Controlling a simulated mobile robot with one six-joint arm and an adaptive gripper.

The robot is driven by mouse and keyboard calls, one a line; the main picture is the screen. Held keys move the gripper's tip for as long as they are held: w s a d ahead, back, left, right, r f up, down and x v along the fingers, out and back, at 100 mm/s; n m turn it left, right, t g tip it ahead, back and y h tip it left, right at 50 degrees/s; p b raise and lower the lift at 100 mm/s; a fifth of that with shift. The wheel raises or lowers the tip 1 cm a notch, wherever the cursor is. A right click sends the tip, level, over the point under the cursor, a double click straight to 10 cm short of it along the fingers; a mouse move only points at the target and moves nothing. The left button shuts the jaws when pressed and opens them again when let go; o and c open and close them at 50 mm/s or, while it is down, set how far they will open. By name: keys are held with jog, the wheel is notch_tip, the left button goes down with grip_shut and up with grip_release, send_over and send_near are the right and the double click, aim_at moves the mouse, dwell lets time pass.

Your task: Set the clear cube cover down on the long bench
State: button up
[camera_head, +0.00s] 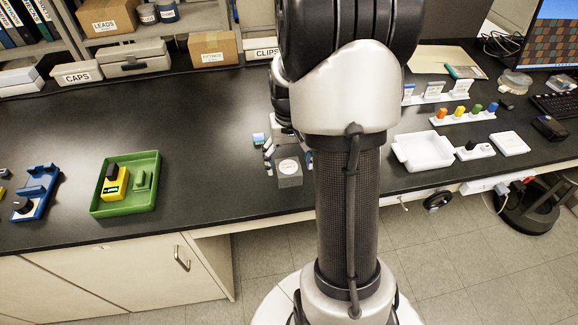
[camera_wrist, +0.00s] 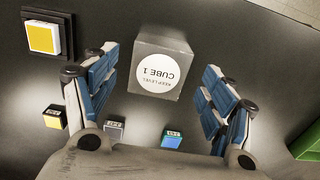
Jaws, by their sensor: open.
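The clear cube cover (camera_head: 290,174) looks grey and see-through, with a round white label on top. It appears to stand upright on the black long bench (camera_head: 215,130), near its front edge. In the wrist view the cover (camera_wrist: 182,83) lies between my gripper's fingers, and its label reads "KEEP LEVEL CUBE 1". My gripper (camera_wrist: 160,63) is open, with a finger on each side of the cover and a visible gap on both sides. In the head view my arm hides part of the gripper and the bench behind it.
Small blocks with yellow (camera_wrist: 53,118), grey (camera_wrist: 115,130) and blue (camera_wrist: 172,139) tops lie close to my fingers. A green tray (camera_head: 97,208) is to the left, a white tray (camera_head: 402,160) to the right. The bench between the green tray and the cover is clear.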

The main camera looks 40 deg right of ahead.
aim_at(289, 169)
notch_tip(289, 169, up, 7)
jog(key=p, duration=0.2)
jog(key=s+a+r+n+t, duration=0.2)
jog(key=s+a+r+n, duration=0.15)
jog(key=a+r, duration=0.75)
jog(key=s+a+r+n+t, duration=0.1)
jog(key=s+a+n+t, duration=0.1)
jog(key=s+a, duration=0.8)
jog(key=shift+s+a+r+n+t, duration=0.3)
jog(key=shift+s+a+r+n, duration=0.1)
jog(key=shift+a, duration=0.4)
